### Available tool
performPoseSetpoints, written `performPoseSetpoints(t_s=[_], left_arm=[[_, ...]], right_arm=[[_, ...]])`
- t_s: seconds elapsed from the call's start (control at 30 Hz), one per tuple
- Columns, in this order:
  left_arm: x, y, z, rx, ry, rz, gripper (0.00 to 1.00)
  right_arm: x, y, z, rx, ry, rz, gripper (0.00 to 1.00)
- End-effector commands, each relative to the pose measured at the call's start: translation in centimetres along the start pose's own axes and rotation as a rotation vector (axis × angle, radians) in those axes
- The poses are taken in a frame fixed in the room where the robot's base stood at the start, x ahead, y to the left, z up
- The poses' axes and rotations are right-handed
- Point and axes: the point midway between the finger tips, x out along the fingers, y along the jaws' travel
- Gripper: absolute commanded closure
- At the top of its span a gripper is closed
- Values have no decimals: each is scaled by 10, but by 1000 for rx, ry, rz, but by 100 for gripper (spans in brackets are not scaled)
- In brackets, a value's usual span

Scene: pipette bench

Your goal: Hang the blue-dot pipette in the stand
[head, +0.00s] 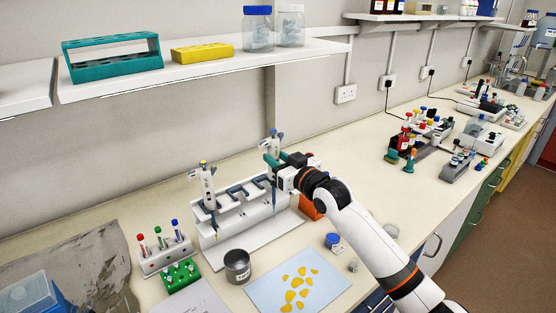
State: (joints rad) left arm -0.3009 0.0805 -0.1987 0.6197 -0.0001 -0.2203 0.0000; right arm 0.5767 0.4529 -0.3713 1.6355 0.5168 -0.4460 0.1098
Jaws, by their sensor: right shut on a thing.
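The white pipette stand (232,228) stands on the bench near the wall, with a row of grey-blue holders along its top. A pipette with a yellow top (208,184) hangs upright at its left end. My right gripper (277,167) is shut on the blue-dot pipette (272,147) at the stand's right end. That pipette is close to upright, tip down, with a small blue spot at its top. The gripper hides part of its body. I cannot tell whether it touches a holder. My left gripper is not in view.
A tin (237,267), a blue sheet with yellow pieces (262,291), a tube rack (166,258) and a green rack (180,277) stand in front and left. An orange object (311,207) is partly behind my arm. A shelf (200,70) hangs above.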

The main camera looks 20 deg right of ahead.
Motion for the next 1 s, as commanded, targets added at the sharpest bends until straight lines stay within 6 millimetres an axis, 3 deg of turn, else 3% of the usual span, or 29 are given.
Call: performPoseSetpoints(t_s=[1.0], left_arm=[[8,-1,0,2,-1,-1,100]], right_arm=[[29,-1,2,-1,-3,0,100]])
